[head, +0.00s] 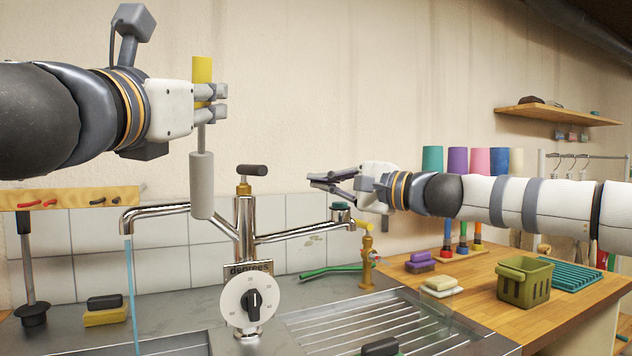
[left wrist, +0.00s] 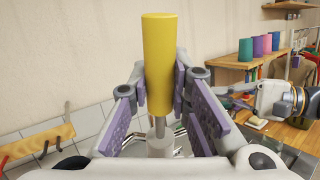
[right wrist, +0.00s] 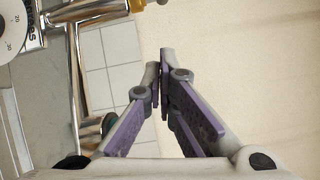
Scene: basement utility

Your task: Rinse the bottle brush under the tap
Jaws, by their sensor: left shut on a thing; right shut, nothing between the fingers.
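The bottle brush has a yellow handle (head: 202,70) and a pale grey cylindrical head (head: 202,186) pointing down. My left gripper (head: 214,98) is shut on the yellow handle and holds the brush upright, and the handle also fills the middle of the left wrist view (left wrist: 159,65). The tap (head: 244,215) is chrome with a left spout (head: 150,213), from which a blue water stream (head: 131,290) runs down. The brush head is right of the stream, apart from it in the picture. My right gripper (head: 322,182) is shut and empty, right of the tap's dark top handle (head: 251,170).
A white dial (head: 249,299) is on the tap's front. A brass tap (head: 367,258) with a green hose stands to the right. The wooden counter (head: 480,300) holds a green basket (head: 524,281), sponges and coloured cylinders. A yellow sponge (head: 105,316) lies at left.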

